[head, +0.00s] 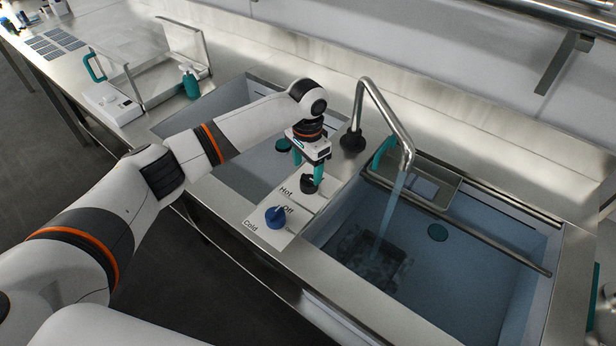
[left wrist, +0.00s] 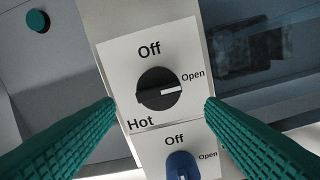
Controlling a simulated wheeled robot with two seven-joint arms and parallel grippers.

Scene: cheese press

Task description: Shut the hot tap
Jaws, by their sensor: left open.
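The black hot tap knob (head: 307,184) sits on a white plate on the steel counter between two basins. In the left wrist view the hot knob (left wrist: 160,90) has its white mark pointing right at "Open"; "Off" is above it. My left gripper (head: 308,169) is open over the hot knob, with a teal finger on either side and no visible grip on it. Water (head: 386,218) runs from the steel spout (head: 391,117) into the right basin. Teal pieces at the right edge of the head view look like part of my right gripper, mostly cut off.
The blue cold knob (head: 275,217) is just in front of the hot knob, its handle toward "Off". A steel tray (head: 425,183) and a rail cross the right basin (head: 470,270).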

